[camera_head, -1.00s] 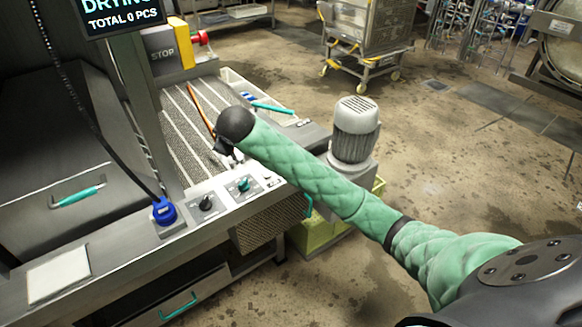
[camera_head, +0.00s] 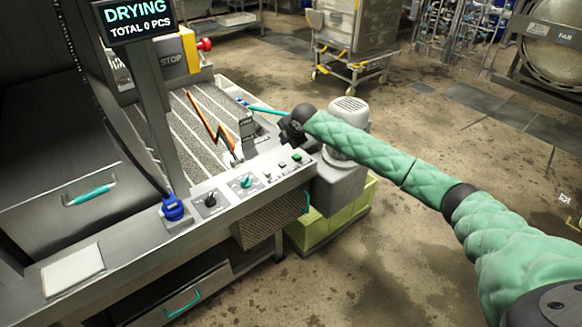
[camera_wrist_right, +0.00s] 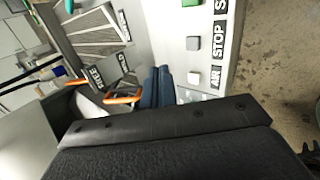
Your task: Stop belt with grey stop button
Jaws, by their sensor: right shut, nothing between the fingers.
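The grey stop button (camera_wrist_right: 193,43) sits on the pale control panel (camera_wrist_right: 222,75) in the right wrist view, beside the word STOP. A green button (camera_wrist_right: 218,2) lies above it and a white button (camera_wrist_right: 194,78) below it, beside the word AIR. In the head view the small grey button (camera_head: 283,164) is on the front rail. My right gripper (camera_wrist_right: 159,88) is shut and empty, its dark fingers to the left of the white button and apart from the grey one. In the head view my right gripper (camera_head: 290,132) is above the rail's right end. My left gripper is out of view.
The striped belt (camera_head: 195,118) lies behind the rail, with an orange-handled item (camera_head: 222,127) on it. A motor (camera_head: 342,170) stands at the rail's right end. A display post (camera_head: 150,110) rises at left. Open floor lies right.

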